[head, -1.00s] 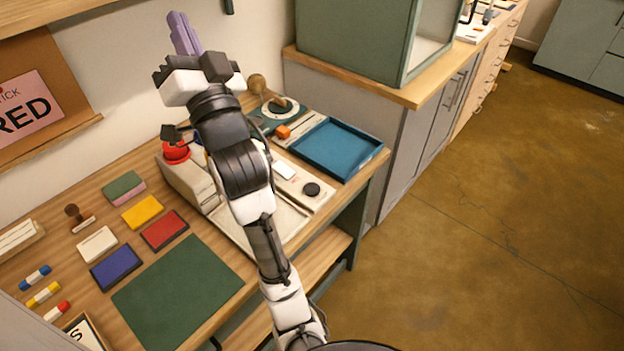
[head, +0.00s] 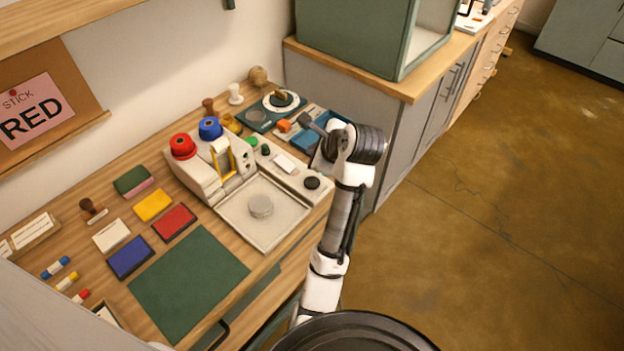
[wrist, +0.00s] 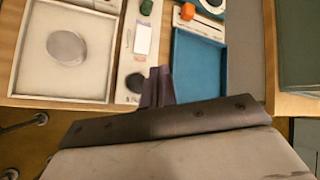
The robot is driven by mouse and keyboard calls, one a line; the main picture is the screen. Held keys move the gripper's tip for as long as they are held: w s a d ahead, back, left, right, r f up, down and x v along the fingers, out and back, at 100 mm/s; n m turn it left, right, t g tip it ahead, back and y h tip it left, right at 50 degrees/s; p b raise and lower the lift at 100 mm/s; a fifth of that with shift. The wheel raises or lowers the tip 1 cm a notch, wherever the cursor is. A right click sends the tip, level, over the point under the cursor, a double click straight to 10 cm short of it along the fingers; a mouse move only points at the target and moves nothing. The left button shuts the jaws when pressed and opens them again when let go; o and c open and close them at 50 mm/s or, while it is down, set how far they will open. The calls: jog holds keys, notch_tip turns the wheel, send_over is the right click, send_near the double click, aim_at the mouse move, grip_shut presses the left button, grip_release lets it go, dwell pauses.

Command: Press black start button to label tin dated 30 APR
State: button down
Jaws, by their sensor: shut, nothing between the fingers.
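The black button (head: 312,183) is a round knob at the front of the pale control strip. It also shows in the wrist view (wrist: 135,82). The tin (head: 261,206) is a round grey disc on the pale square tray (head: 235,212), and shows at upper left in the wrist view (wrist: 66,46). No date is readable on it. My gripper (wrist: 158,84) has purple fingers, shut and empty, and appears just right of the black button in the wrist view. Contact cannot be judged. In the head view my arm hides the fingers.
A red roll (head: 183,146) and a blue roll (head: 210,128) sit on the machine. A green knob (head: 252,142) and white label (head: 285,163) lie behind the button. A blue tray (wrist: 199,68) is to the right. A wall sign (head: 36,108) reads STICK RED.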

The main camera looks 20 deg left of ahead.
jog(key=b, duration=0.4)
send_over(315, 184)
notch_tip(315, 184, down, 6)
jog(key=shift+s+f, duration=0.1)
jog(key=shift+f, duration=0.15)
jog(key=shift+f+b, duration=0.45)
jog(key=shift+f, duration=0.7)
jog(key=shift+f, duration=0.1)
dwell(0.9)
jog(key=shift+f, duration=0.3)
